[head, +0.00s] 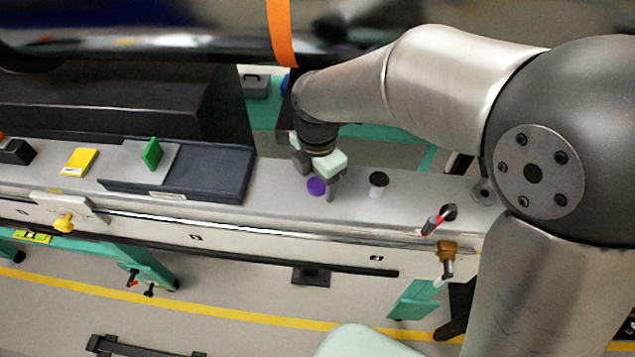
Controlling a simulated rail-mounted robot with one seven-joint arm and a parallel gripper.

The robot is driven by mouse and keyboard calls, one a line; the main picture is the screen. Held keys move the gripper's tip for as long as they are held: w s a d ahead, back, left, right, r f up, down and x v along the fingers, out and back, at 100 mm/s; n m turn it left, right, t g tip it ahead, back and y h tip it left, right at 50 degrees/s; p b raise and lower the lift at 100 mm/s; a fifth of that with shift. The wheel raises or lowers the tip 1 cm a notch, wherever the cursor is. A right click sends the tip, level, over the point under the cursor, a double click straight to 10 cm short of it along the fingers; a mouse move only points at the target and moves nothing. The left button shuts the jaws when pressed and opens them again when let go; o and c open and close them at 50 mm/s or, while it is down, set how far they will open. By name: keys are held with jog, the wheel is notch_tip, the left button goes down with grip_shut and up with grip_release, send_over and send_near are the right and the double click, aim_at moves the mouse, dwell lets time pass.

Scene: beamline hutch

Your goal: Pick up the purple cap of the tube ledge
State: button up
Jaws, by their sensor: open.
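The purple cap (316,186) is a small round disc on the grey tube ledge (280,181), in the middle of the head view. My gripper (318,180) points down at the cap with its pale green and grey fingers apart. One finger is left of and behind the cap, the other to its right. The cap appears between or just below the fingertips. I cannot tell whether either finger touches it. Part of the cap's upper side is close behind the finger block.
Right of my gripper stands a small white cylinder with a black top (378,184). To the left are a dark tray (215,172) with a green piece (152,154), and a yellow block (79,161). A red-and-black handle (438,220) sticks up at the ledge's right front.

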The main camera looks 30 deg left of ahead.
jog(key=c, duration=1)
jog(key=shift+c, duration=0.2)
jog(key=shift+r, duration=0.1)
jog(key=shift+r, duration=0.6)
jog(key=s+d+r+b, duration=0.1)
jog(key=s+d+r, duration=0.3)
jog(key=d+r, duration=0.7)
jog(key=shift+d+r+b, duration=0.3)
jog(key=shift+d+b, duration=0.05)
jog(key=shift+d, duration=0.85)
